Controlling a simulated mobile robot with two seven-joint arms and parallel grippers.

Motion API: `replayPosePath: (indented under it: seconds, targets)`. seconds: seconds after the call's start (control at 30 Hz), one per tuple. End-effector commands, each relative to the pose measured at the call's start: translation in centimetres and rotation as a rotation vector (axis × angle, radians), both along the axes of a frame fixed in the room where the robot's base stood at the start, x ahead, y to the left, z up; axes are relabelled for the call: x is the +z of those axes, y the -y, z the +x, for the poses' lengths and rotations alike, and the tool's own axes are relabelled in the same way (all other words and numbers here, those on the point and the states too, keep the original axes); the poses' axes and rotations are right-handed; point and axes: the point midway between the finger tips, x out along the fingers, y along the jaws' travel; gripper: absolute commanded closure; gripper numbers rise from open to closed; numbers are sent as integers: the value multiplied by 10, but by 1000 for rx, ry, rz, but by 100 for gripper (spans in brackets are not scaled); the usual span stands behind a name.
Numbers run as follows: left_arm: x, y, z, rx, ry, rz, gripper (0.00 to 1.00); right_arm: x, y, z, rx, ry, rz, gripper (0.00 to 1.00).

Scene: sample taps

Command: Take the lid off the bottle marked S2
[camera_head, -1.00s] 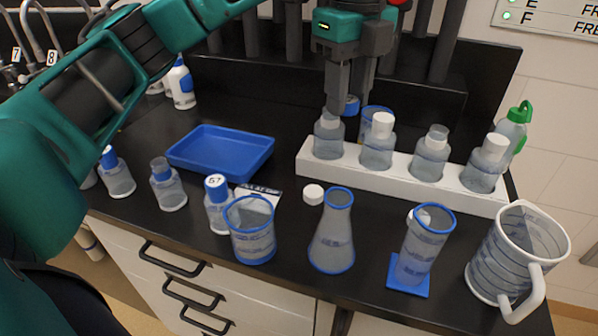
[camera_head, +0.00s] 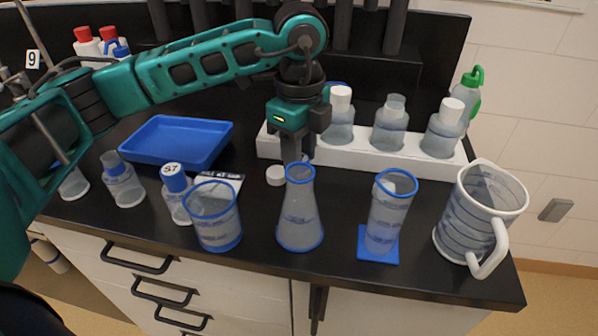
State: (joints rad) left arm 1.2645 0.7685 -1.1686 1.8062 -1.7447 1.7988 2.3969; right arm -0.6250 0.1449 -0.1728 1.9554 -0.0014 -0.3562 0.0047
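No label that I can read as S2 shows. The one legible bottle mark looks like S7, on the blue lid of a small bottle (camera_head: 176,192) at the front left. The bottle left of it (camera_head: 124,188) has no lid. In the white rack (camera_head: 358,153) stand a white-lidded bottle (camera_head: 339,124), an open bottle (camera_head: 389,128) and another white-lidded bottle (camera_head: 443,133); their marks are not readable. My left gripper (camera_head: 296,156) points down at the rack's left end, hiding that part. Its fingers overlap in view, so its opening is unclear. My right gripper is not in view.
A loose white lid (camera_head: 276,175) lies just in front of the gripper. A beaker (camera_head: 214,218), a flask (camera_head: 300,215), a cylinder (camera_head: 387,215) and a jug (camera_head: 478,215) line the front edge. A blue tray (camera_head: 178,140) lies at left.

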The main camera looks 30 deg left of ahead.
Motion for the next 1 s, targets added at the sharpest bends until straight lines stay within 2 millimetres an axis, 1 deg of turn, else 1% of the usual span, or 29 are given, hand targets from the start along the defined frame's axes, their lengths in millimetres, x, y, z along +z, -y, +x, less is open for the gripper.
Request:
replayPosePath:
  seconds: [0.17, 0.3, 0.37, 0.43, 0.63, 0.77, 0.8, 1.0]
  targets:
    - [-14, 0, 0, 0, -3, 1, 100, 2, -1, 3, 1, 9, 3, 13]
    - [-36, -1, -1, 0, -4, 2, 100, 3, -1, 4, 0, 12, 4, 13]
    - [-43, 0, 0, 0, -3, 0, 100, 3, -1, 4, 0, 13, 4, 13]
    - [-46, 0, 0, 0, 0, 0, 100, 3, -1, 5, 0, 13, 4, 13]
    - [-46, 0, 0, 0, 0, 0, 100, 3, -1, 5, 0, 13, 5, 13]
    - [-50, 0, 0, 0, 0, 0, 100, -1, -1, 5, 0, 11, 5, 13]
    - [-49, 0, 0, 0, 0, 1, 63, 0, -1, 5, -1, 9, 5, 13]
    - [-48, 0, 0, 0, 0, 0, 44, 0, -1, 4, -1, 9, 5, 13]
